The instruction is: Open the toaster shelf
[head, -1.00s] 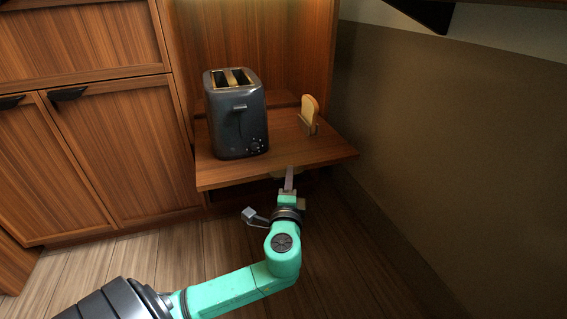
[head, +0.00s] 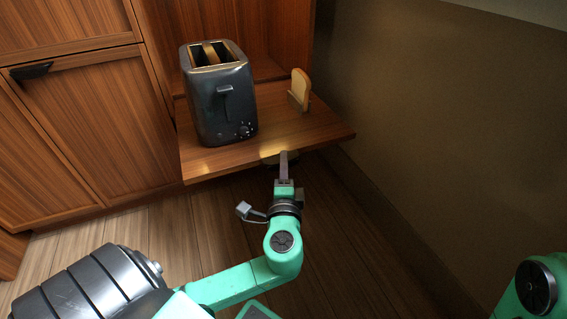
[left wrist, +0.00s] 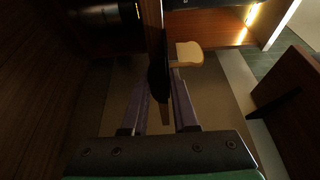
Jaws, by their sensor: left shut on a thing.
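The wooden toaster shelf (head: 300,138) juts out from its cabinet niche, with a dark toaster (head: 222,100) standing on its left part. A dark handle (left wrist: 158,84) is on the shelf's front edge, and in the head view it is mostly hidden below that edge. My left gripper (head: 285,157) is at the front edge, shut on the handle. In the left wrist view its two fingers (left wrist: 158,95) lie on either side of the handle. My right gripper is out of view; only part of the right arm shows at the lower right.
A bread slice in a small holder (head: 300,89) stands on the shelf's right part. Closed cabinet doors (head: 100,130) are to the left, and a plain brown wall (head: 430,130) is to the right. The wooden floor (head: 370,260) in front is clear.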

